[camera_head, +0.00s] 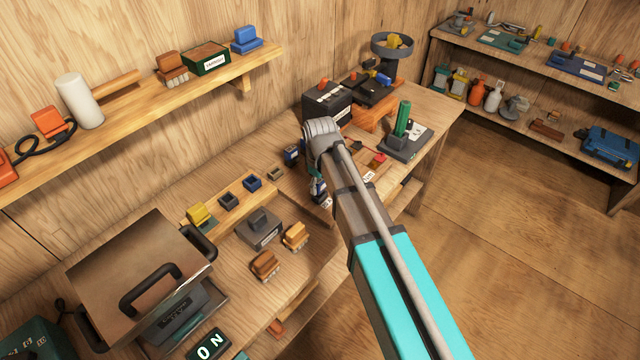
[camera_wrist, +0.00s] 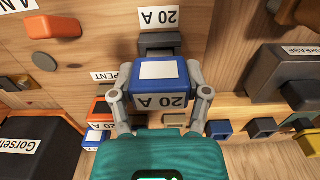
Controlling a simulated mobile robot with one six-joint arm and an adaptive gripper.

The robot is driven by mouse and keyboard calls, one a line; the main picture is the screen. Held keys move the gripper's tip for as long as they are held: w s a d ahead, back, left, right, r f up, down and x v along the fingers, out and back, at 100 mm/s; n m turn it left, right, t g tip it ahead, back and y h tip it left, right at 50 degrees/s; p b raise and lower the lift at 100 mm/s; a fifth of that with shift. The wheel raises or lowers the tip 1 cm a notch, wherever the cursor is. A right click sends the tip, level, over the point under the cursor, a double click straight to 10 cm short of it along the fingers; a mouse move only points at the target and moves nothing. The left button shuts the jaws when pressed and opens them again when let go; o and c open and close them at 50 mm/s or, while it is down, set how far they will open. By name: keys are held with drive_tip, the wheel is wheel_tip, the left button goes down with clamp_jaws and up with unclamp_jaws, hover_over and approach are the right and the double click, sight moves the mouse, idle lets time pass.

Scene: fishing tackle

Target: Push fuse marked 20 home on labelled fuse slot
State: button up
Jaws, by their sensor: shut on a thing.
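In the wrist view my gripper (camera_wrist: 157,84) is shut on a blue fuse (camera_wrist: 160,70) with a white face and a "20 A" label that reads upside down. One finger is on each side of it. A dark slot block (camera_wrist: 160,40) lies directly beyond the fuse, in line with it. A white "20 A" label (camera_wrist: 158,19) is on the wood just past that block. The fuse hides part of the block, and I cannot tell whether they touch. In the head view my arm mostly hides the gripper and the fuse.
In the wrist view, an orange piece (camera_wrist: 100,110) and a black box (camera_wrist: 35,150) are at left. Dark blocks (camera_wrist: 298,97) are at right. In the head view, a grey stand with a green post (camera_head: 403,118) is right of my arm, and orange-brown pieces (camera_head: 265,265) lie left.

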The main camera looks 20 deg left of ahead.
drive_tip(key=shift+f+b, duration=0.95)
drive_tip(key=shift+f, duration=0.05)
drive_tip(key=o, duration=1.2)
drive_tip(key=shift+r, duration=0.2)
wheel_tip(320, 180, up, 8)
drive_tip(key=p, duration=0.8)
drive_tip(key=shift+r+p, duration=0.2)
drive_tip(key=shift+p, duration=0.2)
drive_tip(key=s+d+m, duration=0.2)
drive_tip(key=d+m, duration=0.4)
drive_tip(key=d, duration=1.3)
drive_tip(key=s+d+m, duration=0.3)
drive_tip(key=d+m, duration=0.4)
drive_tip(key=d, duration=1.1)
drive_tip(key=shift+s+d+m, duration=0.3)
drive_tip(key=shift+d, duration=0.1)
